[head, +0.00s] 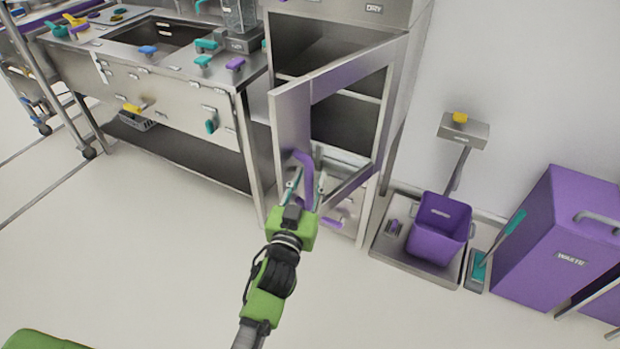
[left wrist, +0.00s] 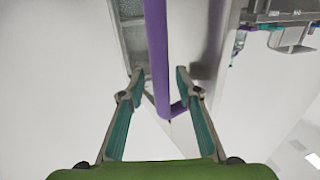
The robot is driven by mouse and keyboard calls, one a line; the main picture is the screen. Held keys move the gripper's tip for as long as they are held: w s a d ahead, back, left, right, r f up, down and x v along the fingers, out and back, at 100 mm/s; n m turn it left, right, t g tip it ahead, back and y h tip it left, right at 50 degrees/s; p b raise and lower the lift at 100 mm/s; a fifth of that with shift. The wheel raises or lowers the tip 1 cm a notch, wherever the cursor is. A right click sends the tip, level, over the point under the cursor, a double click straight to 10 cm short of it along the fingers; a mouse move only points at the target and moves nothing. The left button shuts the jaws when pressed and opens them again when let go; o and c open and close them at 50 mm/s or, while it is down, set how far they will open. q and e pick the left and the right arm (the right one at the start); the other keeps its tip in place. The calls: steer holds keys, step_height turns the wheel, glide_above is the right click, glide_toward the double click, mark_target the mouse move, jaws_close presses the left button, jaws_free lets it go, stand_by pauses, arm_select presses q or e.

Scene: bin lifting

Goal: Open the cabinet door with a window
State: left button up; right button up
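The steel cabinet (head: 403,95) stands at the upper middle of the head view. Its windowed door (head: 291,125) is swung partly open, and shelves show inside. The door's purple handle (head: 305,172) is a vertical bar near the free edge; it also shows in the left wrist view (left wrist: 156,55). My left gripper (head: 304,190) is at the handle's lower part, with one finger on each side. In the left wrist view the fingers (left wrist: 158,78) are apart, with gaps to the bar between them. My right gripper is not in view.
A steel sink counter (head: 175,100) stands left of the cabinet. To the right are a purple bucket (head: 438,230) on a steel platform scale (head: 395,262), a teal-handled brush (head: 500,240) and a purple waste bin (head: 545,235). The floor in front is clear.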

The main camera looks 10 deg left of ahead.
arm_select(q)
steer(key=s, duration=0.7)
steer(key=shift+a, duration=0.1)
steer(key=shift+a+f, duration=0.1)
steer(key=shift+a, duration=0.05)
jaws_close()
steer(key=a+f+n+g+h+b, duration=0.1)
steer(key=a+f+n+g+b, duration=0.1)
steer(key=a+f+n, duration=0.55)
steer(key=s+a+r+n+t+h+b, duration=0.1)
steer(key=a+r+n+h+b, duration=0.1)
steer(key=a+r+n, duration=0.45)
steer(key=w+d+f+n+p, duration=0.2)
steer(key=w+p, duration=0.2)
steer(key=w, duration=0.6)
steer(key=shift+s+d+p, duration=0.3)
steer(key=shift+s+d, duration=1.15)
